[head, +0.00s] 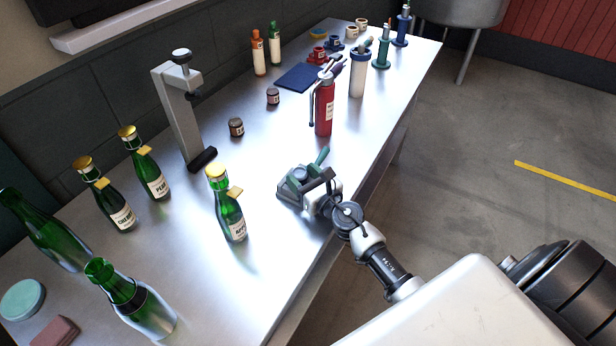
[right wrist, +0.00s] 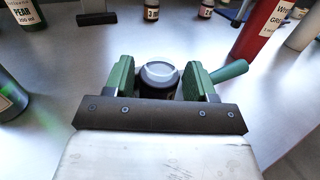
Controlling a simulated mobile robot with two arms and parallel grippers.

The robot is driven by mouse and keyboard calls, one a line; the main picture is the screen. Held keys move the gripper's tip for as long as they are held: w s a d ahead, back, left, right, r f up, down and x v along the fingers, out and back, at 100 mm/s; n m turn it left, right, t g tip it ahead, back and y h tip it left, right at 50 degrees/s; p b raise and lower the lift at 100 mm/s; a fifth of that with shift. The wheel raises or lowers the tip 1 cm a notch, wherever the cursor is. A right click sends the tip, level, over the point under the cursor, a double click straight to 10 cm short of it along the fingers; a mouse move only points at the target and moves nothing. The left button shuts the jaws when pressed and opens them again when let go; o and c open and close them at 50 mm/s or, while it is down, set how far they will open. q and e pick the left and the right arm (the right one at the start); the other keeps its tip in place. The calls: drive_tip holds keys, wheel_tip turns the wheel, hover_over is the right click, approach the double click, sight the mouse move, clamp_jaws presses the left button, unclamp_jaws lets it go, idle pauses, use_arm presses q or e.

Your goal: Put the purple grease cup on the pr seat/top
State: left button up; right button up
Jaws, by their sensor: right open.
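My right gripper (head: 306,180) is low over the front edge of the bench, its green fingers open. In the right wrist view, a small dark jar with a grey lid (right wrist: 159,74) stands between the open fingers (right wrist: 160,84); a clear grip on it does not show. I cannot make out a purple cup for certain; the jar's side is mostly hidden. A grey C-shaped press stand (head: 178,115) with a top screw and black foot stands at the back of the bench, left of my gripper. No seat is clearly labelled. My left gripper is out of view.
A red bottle (head: 325,108) stands behind my gripper, a gold-topped green bottle (head: 229,215) to its left. Small jars (head: 236,127), a blue mat (head: 297,77) and red and blue cups (head: 317,56) lie farther back. The metal bench (head: 265,255) is clear near its front edge.

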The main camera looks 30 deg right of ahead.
drive_tip(key=shift+s+r, duration=0.15)
drive_tip(key=s, duration=0.3)
drive_tip(key=s+d+b, duration=0.1)
drive_tip(key=s, duration=0.3)
drive_tip(key=s+b, duration=0.1)
drive_tip(key=s, duration=0.2)
drive_tip(key=shift+s+d, duration=0.2)
drive_tip(key=shift+s, duration=0.15)
drive_tip(key=shift+s+d, duration=0.1)
drive_tip(key=shift+s, duration=0.35)
